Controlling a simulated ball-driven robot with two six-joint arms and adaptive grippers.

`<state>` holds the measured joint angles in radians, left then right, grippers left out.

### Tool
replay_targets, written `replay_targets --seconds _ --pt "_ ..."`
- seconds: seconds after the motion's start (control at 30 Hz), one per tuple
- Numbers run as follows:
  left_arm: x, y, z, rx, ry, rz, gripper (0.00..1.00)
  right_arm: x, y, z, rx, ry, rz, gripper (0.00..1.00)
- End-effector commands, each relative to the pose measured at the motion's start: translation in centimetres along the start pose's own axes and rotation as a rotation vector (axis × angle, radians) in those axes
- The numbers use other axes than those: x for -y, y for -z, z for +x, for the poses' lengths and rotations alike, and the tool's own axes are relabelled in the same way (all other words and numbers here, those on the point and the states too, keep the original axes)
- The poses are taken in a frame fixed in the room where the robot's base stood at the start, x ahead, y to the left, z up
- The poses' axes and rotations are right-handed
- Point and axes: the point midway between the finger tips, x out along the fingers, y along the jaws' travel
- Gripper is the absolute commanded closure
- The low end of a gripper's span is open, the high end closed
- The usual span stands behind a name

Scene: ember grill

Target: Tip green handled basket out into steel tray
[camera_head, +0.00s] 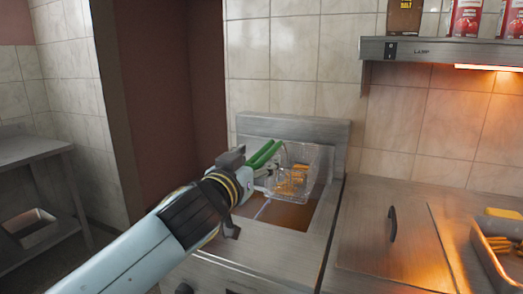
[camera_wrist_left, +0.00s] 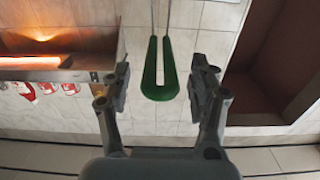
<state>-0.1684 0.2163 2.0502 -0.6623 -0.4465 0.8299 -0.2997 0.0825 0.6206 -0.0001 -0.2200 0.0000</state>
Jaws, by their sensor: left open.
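The wire basket (camera_head: 312,160), with yellow fries in it, is at the fryer, above the brown oil well (camera_head: 288,215). Its green handle (camera_head: 264,154) points toward my left gripper (camera_head: 240,183). My left gripper is open and empty, close to the handle. In the left wrist view the green handle loop (camera_wrist_left: 160,85) lies between the spread fingers of my left gripper (camera_wrist_left: 160,72), with a gap on both sides. The basket itself is out of that view. A steel tray (camera_head: 490,262) with yellow pieces in it is at the right edge. My right gripper is not in view.
A flat steel lid with a dark handle (camera_head: 392,224) lies between fryer and tray. The fryer's backsplash (camera_head: 295,130) rises behind the basket. A lit hood (camera_head: 440,50) carrying red cans (camera_head: 467,18) overhangs the right. A steel table (camera_head: 30,150) stands at far left.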

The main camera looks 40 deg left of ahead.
Motion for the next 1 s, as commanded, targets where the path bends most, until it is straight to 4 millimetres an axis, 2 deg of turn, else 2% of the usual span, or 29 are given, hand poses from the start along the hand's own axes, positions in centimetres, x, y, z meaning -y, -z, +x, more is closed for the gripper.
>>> replay_targets --seconds 0.1,0.23,0.63,1.0 --pt "0.0 0.2 2.0 0.000 0.000 0.000 0.40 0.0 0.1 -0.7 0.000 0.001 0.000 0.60" --pt "0.0 0.1 3.4 0.000 0.000 0.000 0.40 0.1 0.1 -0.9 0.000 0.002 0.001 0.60" --pt "0.0 -0.1 4.1 0.001 0.000 0.000 0.41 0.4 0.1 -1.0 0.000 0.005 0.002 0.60" --pt "0.0 -0.1 4.0 0.001 0.000 0.000 0.90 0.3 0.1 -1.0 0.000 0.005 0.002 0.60"
